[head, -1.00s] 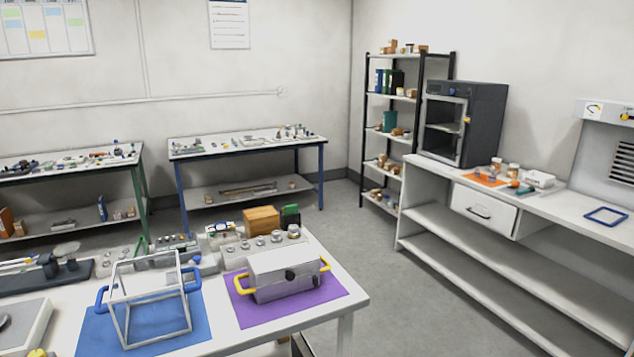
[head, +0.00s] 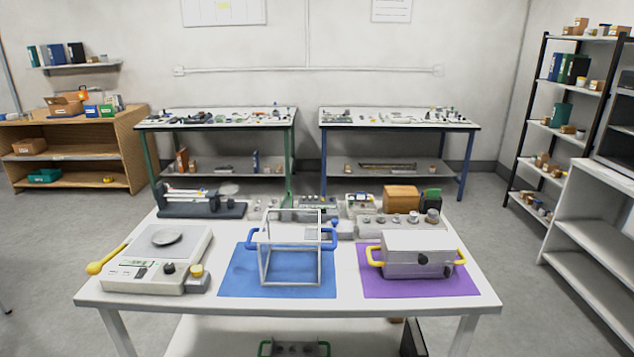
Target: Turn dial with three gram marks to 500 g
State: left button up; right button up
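A white weighing scale (head: 140,280) with a round pan (head: 166,237) stands at the left of the near table (head: 330,299). Gram marks are too small to read on any of these, so I cannot tell which dial has three. Neither of my grippers is in view.
A white open frame (head: 291,283) with blue handles stands on a blue mat (head: 235,280), between scale and grey box. A balance (head: 200,208), small weights and a wooden box (head: 401,198) line the table's back. Open floor lies on both sides.

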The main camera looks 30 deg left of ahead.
aim_at(169, 268)
jog(key=u, duration=1.8)
